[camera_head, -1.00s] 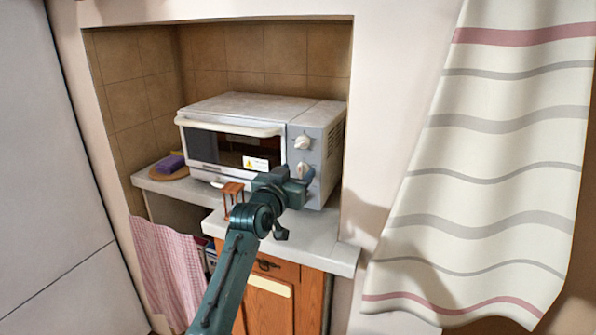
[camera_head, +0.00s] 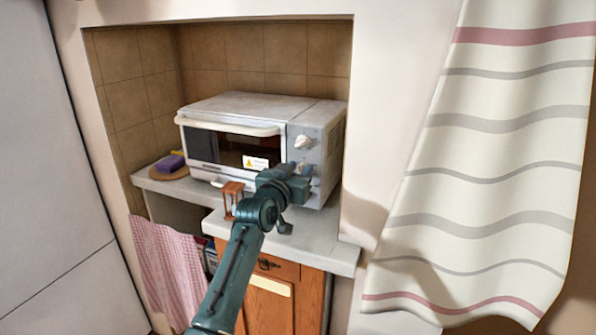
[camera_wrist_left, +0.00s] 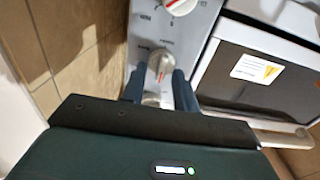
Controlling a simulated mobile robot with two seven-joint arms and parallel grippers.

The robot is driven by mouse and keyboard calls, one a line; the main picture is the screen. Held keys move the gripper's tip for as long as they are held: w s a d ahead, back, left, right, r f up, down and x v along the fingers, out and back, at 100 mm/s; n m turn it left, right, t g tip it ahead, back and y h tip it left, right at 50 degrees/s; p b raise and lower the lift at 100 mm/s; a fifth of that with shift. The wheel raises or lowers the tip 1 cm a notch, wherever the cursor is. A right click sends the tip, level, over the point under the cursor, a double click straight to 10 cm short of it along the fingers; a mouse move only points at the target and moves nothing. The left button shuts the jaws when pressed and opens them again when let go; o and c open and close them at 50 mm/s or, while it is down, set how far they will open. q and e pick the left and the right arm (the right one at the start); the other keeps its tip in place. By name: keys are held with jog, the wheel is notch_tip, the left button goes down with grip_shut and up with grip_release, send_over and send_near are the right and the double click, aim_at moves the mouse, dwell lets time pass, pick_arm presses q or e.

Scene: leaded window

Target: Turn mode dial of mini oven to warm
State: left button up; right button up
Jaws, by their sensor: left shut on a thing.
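The mini oven (camera_head: 262,107) stands in the tiled alcove with its door shut. Its grey control panel (camera_head: 327,150) is on the right, with a white upper dial (camera_head: 303,142) in plain view. My left gripper (camera_head: 302,180) is at the panel below that dial and hides what is behind it. In the left wrist view, which looks upside down, my gripper's fingers (camera_wrist_left: 160,82) are on both sides of a white dial (camera_wrist_left: 160,62), apparently the middle one, and shut on it. Another dial with a red mark (camera_wrist_left: 178,5) shows beyond. The printed markings are too small to read.
A purple sponge (camera_head: 170,163) lies at the left on a round board. A striped curtain (camera_head: 490,170) hangs at the right.

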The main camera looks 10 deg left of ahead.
pick_arm(q)
jog(key=shift+c, duration=0.5)
jog(key=shift+m, duration=0.3)
pick_arm(e)
jog(key=shift+a+r, duration=0.1)
jog(key=shift+r, duration=0.2)
pick_arm(q)
jog(key=shift+r+m+p, duration=0.1)
jog(key=shift+m+p, duration=0.5)
jog(key=m+p, duration=0.1)
jog(key=m, duration=0.1)
jog(key=shift+d+m, duration=0.15)
jog(key=shift+m, duration=0.15)
jog(key=shift+m+p, duration=0.55)
jog(key=shift+m, duration=0.45)
jog(key=shift+d+f+m+p, duration=0.2)
jog(key=shift+m+p, duration=0.25)
jog(key=shift+m, duration=0.9)
jog(key=shift+d+f+m+p, duration=0.15)
jog(key=shift+m+p, duration=0.25)
jog(key=shift+m, duration=0.95)
pick_arm(e)
jog(key=shift+s+d+r+h, duration=0.2)
jog(key=shift+d+r+h, duration=0.2)
jog(key=shift+d+r, duration=0.3)
pick_arm(q)
jog(key=shift+a, duration=0.1)
